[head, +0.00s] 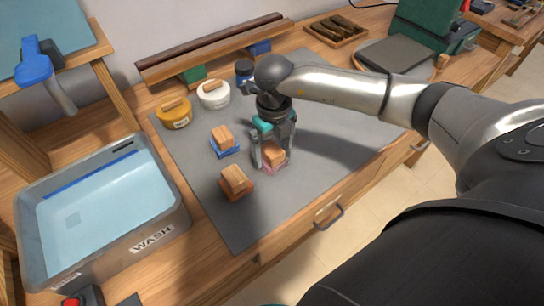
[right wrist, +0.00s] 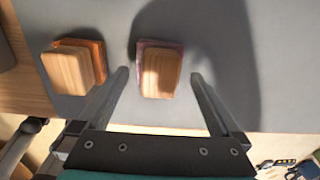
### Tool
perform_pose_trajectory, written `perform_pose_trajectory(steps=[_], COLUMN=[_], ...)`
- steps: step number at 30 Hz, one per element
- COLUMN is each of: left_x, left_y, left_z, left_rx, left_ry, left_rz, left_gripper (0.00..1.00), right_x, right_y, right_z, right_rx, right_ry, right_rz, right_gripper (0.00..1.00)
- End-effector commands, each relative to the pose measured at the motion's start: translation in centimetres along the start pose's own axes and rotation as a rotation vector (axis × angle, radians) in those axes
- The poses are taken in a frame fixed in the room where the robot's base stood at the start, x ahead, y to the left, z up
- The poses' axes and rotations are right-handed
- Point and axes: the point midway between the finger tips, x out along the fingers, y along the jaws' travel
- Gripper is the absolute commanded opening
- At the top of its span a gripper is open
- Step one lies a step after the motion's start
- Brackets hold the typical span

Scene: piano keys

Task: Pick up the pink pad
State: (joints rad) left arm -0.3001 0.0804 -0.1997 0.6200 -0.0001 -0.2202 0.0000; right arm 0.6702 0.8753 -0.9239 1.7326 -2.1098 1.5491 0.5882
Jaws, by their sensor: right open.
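The pink pad (head: 272,170), with a wooden block (head: 275,154) as its grip on top, rests on the grey mat (head: 222,222). In the right wrist view a pink edge (right wrist: 140,56) shows beside the wooden block (right wrist: 162,76). My right gripper (head: 273,163) points down over it and is open. In the right wrist view its fingers (right wrist: 159,80) stand on either side of the block, with gaps between. Most of the pink pad is hidden under its block. My left gripper is not in view.
An orange pad (head: 240,197) and a blue pad (head: 229,152), both with wooden blocks, lie to the left. Yellow (head: 174,113) and white (head: 214,94) jars stand behind. A wash basin (head: 176,222) is at far left. The mat's front is clear.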

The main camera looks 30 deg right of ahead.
Motion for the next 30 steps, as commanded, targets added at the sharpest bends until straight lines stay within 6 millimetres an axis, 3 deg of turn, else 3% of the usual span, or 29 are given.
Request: perform_pose_trajectory(steps=[3,11,30], left_x=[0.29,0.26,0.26], left_y=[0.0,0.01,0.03], left_z=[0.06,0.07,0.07], left_rx=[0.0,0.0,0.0], left_ry=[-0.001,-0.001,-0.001], left_rz=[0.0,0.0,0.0], left_gripper=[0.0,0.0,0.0], right_x=[1.26,1.44,1.37], right_y=[0.12,0.08,0.06], right_z=[0.01,0.03,0.05], right_rx=[-0.001,-0.001,0.0], right_ry=[0.0,-0.001,-0.002], right_rz=[0.002,0.001,0.001], right_gripper=[1.0,1.0,0.29])
